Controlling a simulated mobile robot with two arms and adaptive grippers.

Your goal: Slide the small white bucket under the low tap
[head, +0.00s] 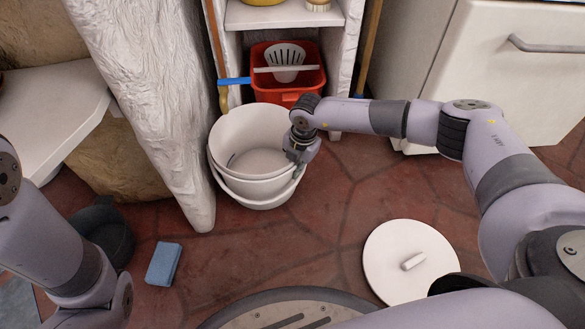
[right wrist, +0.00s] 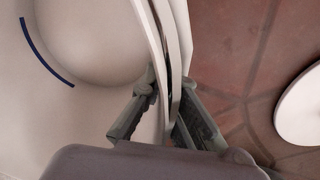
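White buckets stand on the red stone floor in the head view, apparently one nested in another: an upper white bucket (head: 235,130) and a lower one (head: 262,202). They are upright beside a rough white post. My right gripper (head: 300,150) is at the right side of the rim. In the right wrist view, its fingers (right wrist: 168,85) straddle the white rim edges (right wrist: 160,30), one inside and one outside, and look closed on them. A dark blue curved line (right wrist: 45,55) marks the bucket's inside. I see no tap. My left gripper is out of view; only its arm shows.
A red bin (head: 290,92) with a white slotted tool stands behind, under a white shelf (head: 285,15). A white round lid (head: 400,260), a blue sponge (head: 164,264) and a dark pot (head: 108,232) lie on the floor. Floor in front of the buckets is clear.

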